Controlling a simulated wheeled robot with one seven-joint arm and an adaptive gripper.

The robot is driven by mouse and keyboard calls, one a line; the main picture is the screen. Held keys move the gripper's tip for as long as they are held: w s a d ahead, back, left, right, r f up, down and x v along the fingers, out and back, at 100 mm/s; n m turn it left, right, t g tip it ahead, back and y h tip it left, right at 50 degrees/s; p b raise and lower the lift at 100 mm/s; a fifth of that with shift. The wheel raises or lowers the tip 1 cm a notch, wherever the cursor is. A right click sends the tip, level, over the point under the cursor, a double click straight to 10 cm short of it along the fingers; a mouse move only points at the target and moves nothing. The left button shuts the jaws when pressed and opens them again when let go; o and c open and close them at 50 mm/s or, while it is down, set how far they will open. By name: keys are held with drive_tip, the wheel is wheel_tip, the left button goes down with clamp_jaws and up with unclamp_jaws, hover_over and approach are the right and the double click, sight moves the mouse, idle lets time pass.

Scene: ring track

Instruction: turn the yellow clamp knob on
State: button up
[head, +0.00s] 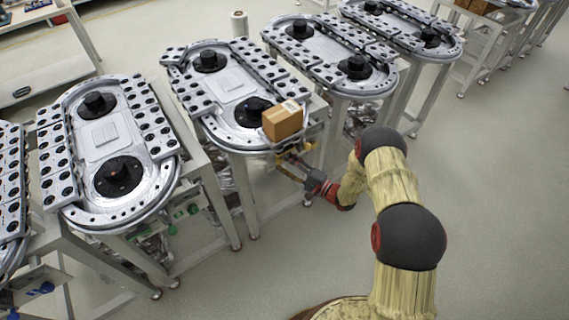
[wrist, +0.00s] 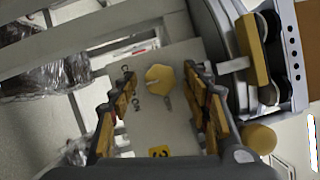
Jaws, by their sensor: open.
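The yellow clamp knob (wrist: 160,80) is six-sided and sits on a grey plate (wrist: 180,55) in the wrist view. Small dark lettering is printed on the plate to the knob's left, and a dark mark shows below it. My gripper (wrist: 159,74) is open, with one finger on each side of the knob in the picture. Gaps show between the fingers and the knob; I cannot tell the depth between them. In the head view my gripper (head: 290,167) is at the front end of a track table, below a cardboard box (head: 283,121). I cannot make out the knob there.
A yellow cylinder (wrist: 260,138) and a yellow bar (wrist: 252,50) are right of the fingers. A yellow label (wrist: 160,152) is on the plate. Other track tables (head: 110,150) stand on both sides. The floor (head: 500,180) at the right is clear.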

drive_tip(key=v, duration=1.2)
idle(0.5)
